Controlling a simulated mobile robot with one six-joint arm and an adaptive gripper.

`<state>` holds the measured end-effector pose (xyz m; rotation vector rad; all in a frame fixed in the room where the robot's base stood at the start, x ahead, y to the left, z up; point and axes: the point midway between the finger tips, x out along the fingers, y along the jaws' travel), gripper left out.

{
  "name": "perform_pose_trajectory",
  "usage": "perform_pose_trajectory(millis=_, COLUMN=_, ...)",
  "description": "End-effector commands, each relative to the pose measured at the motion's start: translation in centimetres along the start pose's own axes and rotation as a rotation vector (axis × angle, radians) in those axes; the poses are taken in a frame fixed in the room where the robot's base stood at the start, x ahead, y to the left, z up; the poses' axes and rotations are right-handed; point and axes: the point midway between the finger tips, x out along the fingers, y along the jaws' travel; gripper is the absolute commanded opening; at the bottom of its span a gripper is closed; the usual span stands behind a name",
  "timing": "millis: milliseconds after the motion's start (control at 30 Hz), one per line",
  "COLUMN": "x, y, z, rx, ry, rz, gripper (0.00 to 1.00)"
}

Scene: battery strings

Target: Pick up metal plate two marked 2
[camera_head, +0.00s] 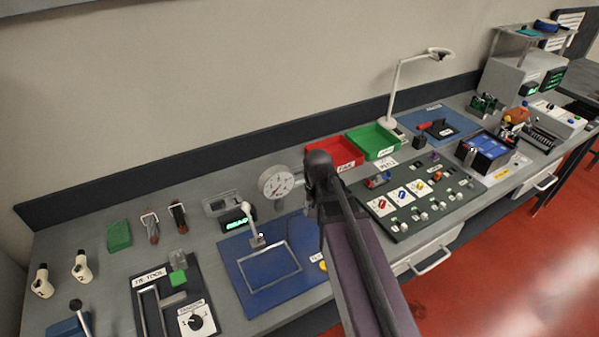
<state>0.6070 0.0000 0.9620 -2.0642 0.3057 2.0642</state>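I cannot make out a metal plate marked 2 in the head view. My arm (357,262) rises from the bottom edge to a dark rounded joint in the middle of the bench. My gripper's fingers cannot be made out, and the arm hides part of the bench behind it. A blue mat (290,300) with a thin light rectangular frame (268,288) lies left of my arm. A dark panel (402,226) with several white cards and small knobs lies right of it.
A red tray (318,153) and a green tray (371,137) stand behind my arm, near a white lamp (397,80). A round dial (275,183) stands left of the arm. Two white bottle-like items (82,269) stand far left. A blue battery-like block (487,148) sits right.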

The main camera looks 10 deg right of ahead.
Motion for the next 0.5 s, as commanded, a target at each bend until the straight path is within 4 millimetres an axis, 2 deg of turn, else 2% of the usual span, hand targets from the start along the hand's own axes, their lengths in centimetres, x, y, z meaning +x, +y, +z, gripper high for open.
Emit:
perform_pose_trajectory(millis=33, x=-1.4, y=-0.7, z=-2.4, rx=0.061, ry=0.000, rz=0.000, gripper=0.60)
perform_pose_trajectory(millis=500, x=-7.9, y=-4.9, z=-17.3, rx=0.722, ry=0.000, rz=-0.001, gripper=0.60)
